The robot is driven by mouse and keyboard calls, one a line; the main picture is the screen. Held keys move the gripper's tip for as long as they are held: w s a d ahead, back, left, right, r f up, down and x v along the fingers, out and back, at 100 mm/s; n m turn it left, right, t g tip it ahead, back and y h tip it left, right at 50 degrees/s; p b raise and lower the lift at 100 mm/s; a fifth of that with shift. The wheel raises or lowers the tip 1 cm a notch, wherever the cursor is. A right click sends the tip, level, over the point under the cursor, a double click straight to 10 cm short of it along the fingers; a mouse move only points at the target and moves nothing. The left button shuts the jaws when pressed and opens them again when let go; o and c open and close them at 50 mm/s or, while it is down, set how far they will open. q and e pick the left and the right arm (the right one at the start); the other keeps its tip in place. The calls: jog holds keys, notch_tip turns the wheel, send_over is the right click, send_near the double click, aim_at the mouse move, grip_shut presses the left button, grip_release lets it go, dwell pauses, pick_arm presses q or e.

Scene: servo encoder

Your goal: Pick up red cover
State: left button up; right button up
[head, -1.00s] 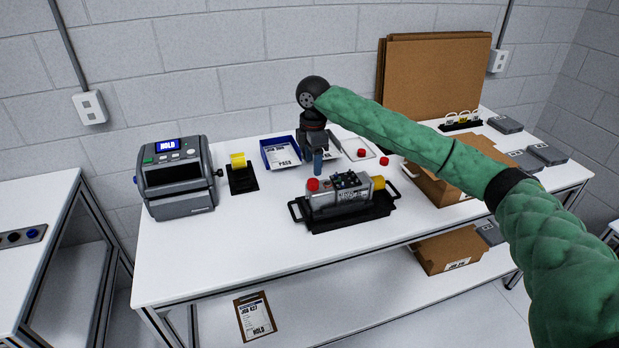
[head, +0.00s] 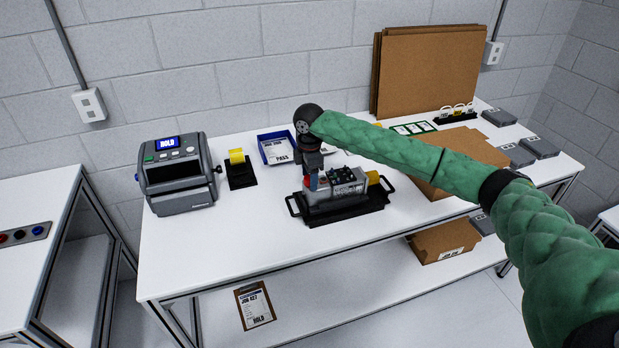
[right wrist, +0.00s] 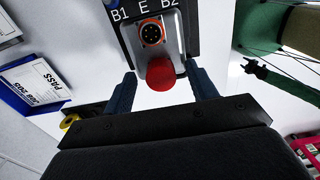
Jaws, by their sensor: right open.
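The red cover (right wrist: 161,73) is a rounded cap at the end of the grey servo unit (head: 346,188), beside an orange-ringed round connector (right wrist: 151,33). In the head view a bit of the red cover (head: 308,181) shows at the unit's left end, partly hidden by my gripper. My right gripper (right wrist: 163,88) is open, with its two dark fingers on either side of the cover. A gap shows on both sides and nothing is held. In the head view the right gripper (head: 314,181) points down over the unit's left end.
The unit sits in a black handled tray (head: 347,213) on the white table (head: 230,250). A blue bin (head: 268,158) with a PASS sheet, a yellow part on a black stand (head: 240,172) and a grey label printer (head: 178,173) stand left. Cardboard boxes (head: 455,160) are right.

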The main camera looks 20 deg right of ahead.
jog(key=c, duration=1.1)
pick_arm(q)
jog(key=shift+f, duration=0.15)
pick_arm(e)
jog(key=shift+r, duration=0.15)
jog(key=shift+r+b, duration=0.2)
jog(key=shift+b, duration=0.2)
jog(key=r, duration=0.1)
jog(key=r+b, duration=0.2)
jog(key=shift+s+d+r, duration=0.1)
jog(key=shift+d+r, duration=0.1)
jog(key=shift+d, duration=0.05)
pick_arm(q)
jog(key=w+d+r+b, duration=0.3)
jog(key=w+d+r, duration=0.2)
jog(key=w+r, duration=0.5)
jog(key=shift+r+b, duration=0.35)
jog(key=shift+r, duration=0.45)
pick_arm(e)
jog(key=s+d+r, duration=0.2)
jog(key=d, duration=0.1)
jog(key=s+d+r, duration=0.1)
jog(key=d+r, duration=0.2)
jog(key=s+d+r, duration=0.2)
jog(key=d, duration=0.1)
jog(key=shift+s+d+r, duration=0.3)
jog(key=shift+d+r, duration=0.05)
jog(key=shift+r, duration=0.05)
